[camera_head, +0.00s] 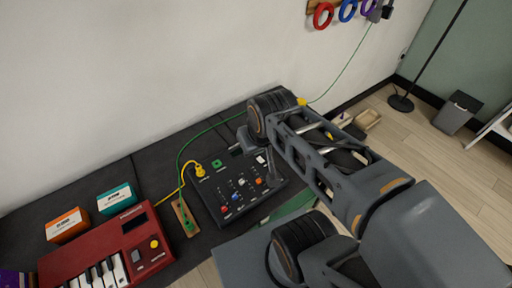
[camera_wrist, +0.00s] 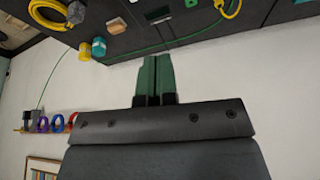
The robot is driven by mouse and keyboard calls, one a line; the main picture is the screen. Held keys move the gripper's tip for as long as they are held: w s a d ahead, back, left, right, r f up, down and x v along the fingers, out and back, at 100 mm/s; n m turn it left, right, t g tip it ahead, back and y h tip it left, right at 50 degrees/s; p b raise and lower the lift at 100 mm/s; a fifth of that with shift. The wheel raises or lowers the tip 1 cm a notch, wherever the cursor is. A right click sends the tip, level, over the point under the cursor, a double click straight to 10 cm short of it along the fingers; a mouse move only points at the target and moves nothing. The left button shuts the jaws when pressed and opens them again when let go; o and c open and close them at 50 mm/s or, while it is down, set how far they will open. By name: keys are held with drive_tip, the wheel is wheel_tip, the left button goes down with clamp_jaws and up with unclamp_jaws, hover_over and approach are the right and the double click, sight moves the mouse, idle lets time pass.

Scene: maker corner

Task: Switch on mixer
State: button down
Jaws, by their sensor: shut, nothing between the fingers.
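The mixer (camera_head: 222,184) is a flat black box with several coloured knobs and small buttons, lying on the dark bench in the head view. A yellow plug and cable (camera_head: 193,168) meet its back left edge. I cannot tell whether it is on. My arm reaches over its right side and hides part of that side. My gripper (camera_wrist: 156,62) shows in the wrist view with its two green fingers together and nothing between them. The fingers appear in front of the wall and bench edge. In the head view my gripper is hard to make out against the mixer's right part.
A red keyboard (camera_head: 137,228), an orange box (camera_head: 67,224) and a teal box (camera_head: 116,198) stand left of the mixer. A green cable (camera_head: 342,72) runs up the wall. The wrist view shows a yellow coil (camera_wrist: 48,14) and a teal pot (camera_wrist: 99,47).

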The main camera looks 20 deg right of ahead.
drive_tip(key=n+g+b, duration=0.6)
drive_tip(key=n+b, duration=1)
drive_tip(key=n, duration=0.3)
hover_over(262, 161)
drive_tip(key=w, duration=0.1)
wheel_tip(262, 161, down, 14)
drive_tip(key=shift+w+a+f+n+b, duration=0.15)
drive_tip(key=shift+w+f+n+b, duration=0.25)
drive_tip(key=shift+f+n, duration=0.2)
drive_tip(key=f, duration=0.4)
drive_tip(key=s+f+b, duration=0.1)
drive_tip(key=f, duration=0.4)
drive_tip(key=f+b, duration=0.1)
drive_tip(key=f, duration=0.3)
drive_tip(key=shift+s+f, duration=0.3)
drive_tip(key=shift+f, duration=0.1)
